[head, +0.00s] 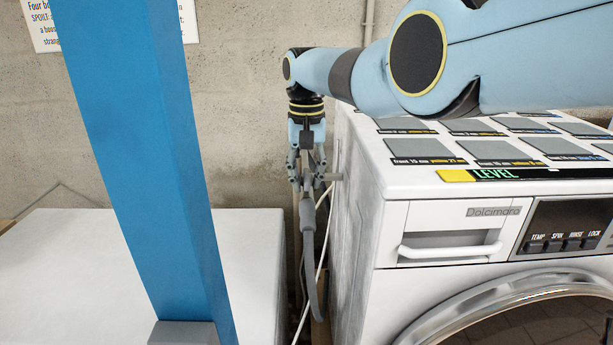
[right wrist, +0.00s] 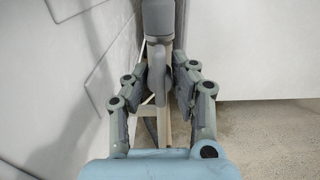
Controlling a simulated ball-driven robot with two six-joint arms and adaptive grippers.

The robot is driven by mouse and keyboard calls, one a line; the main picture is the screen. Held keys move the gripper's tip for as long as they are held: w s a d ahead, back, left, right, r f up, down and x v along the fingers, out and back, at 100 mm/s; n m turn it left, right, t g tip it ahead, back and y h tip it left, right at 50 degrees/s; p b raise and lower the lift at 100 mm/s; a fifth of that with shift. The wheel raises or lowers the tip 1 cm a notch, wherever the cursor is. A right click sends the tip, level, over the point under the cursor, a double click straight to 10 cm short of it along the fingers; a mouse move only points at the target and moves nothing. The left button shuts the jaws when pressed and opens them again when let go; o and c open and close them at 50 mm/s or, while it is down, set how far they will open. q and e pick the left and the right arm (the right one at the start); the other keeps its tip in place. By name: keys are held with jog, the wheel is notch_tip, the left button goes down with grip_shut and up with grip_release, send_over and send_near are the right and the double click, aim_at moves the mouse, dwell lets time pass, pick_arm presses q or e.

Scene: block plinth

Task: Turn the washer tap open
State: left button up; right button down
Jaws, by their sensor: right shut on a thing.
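The grey washer tap (head: 308,216) stands in the narrow gap at the left side of the washing machine, with a grey hose (head: 311,275) hanging below it. My right gripper (head: 307,185) reaches down from above, its fingers around the top of the tap. In the right wrist view the gripper (right wrist: 160,70) has a finger on each side of the thin grey tap handle (right wrist: 158,82) and is shut on it. A thicker grey tap part (right wrist: 158,20) shows beyond. The handle is mostly hidden by the fingers in the head view. My left gripper is out of view.
The white washing machine (head: 358,250) stands close on the right, with grey labelled pads (head: 490,150) on top. A white box-like unit (head: 250,240) stands left of the gap. A concrete wall (head: 240,100) is behind, and a thin white cable hangs in the gap.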

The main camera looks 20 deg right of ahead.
aim_at(306, 174)
jog(key=c, duration=1.1)
grip_release()
notch_tip(306, 174, up, 12)
